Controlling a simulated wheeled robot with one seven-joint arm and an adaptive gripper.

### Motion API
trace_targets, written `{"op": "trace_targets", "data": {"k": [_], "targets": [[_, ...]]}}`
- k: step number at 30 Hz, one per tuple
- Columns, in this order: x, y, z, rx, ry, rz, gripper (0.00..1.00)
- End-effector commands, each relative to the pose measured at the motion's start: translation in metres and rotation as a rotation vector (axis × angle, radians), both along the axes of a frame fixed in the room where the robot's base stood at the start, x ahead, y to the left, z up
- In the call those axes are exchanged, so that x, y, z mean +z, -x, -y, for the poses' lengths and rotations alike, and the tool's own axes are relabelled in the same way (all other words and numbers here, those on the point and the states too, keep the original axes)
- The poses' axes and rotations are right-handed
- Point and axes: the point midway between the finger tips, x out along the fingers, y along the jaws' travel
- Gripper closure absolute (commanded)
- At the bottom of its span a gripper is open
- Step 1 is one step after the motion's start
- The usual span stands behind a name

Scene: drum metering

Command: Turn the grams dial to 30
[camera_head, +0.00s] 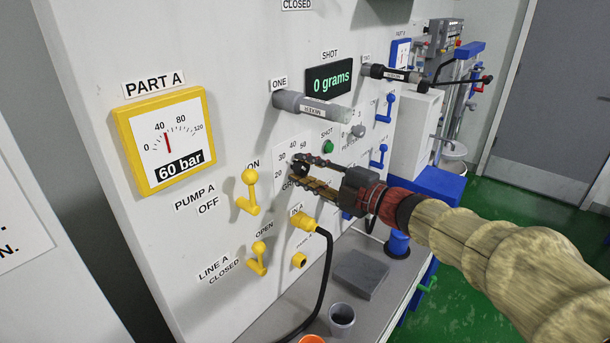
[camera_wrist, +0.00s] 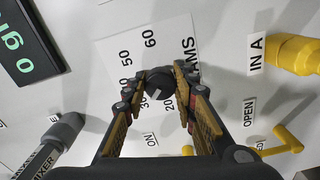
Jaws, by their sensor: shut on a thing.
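The grams dial (camera_wrist: 158,78) is a small dark round knob with a pale pointer mark, on a white scale plate (camera_wrist: 172,40) on the panel. In the wrist view the mark slants to the lower left, towards the 30; its exact reading is hard to tell. The numbers 20, 30, 50 and 60 show around it; 40 is hidden behind a finger. My gripper (camera_wrist: 160,84) is shut on the dial, one finger on each side. In the head view my gripper (camera_head: 296,170) reaches the plate from the right and mostly covers the dial. The shot display (camera_head: 331,78) reads 0 grams.
A grey mixer tube (camera_head: 312,108) juts out above the dial. The yellow pump A lever (camera_head: 249,192), line A lever (camera_head: 258,258) and IN A plug (camera_head: 309,219) with its black hose are close by. A cup (camera_head: 341,318) stands on the shelf below.

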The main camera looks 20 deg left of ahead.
Motion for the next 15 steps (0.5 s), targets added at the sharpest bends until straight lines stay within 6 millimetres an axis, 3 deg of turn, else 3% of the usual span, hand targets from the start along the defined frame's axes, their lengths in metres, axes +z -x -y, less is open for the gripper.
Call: {"op": "trace_targets", "data": {"k": [15], "targets": [[-0.0046,0.0,0.0002,0.0,0.018,0.024,0.98]]}}
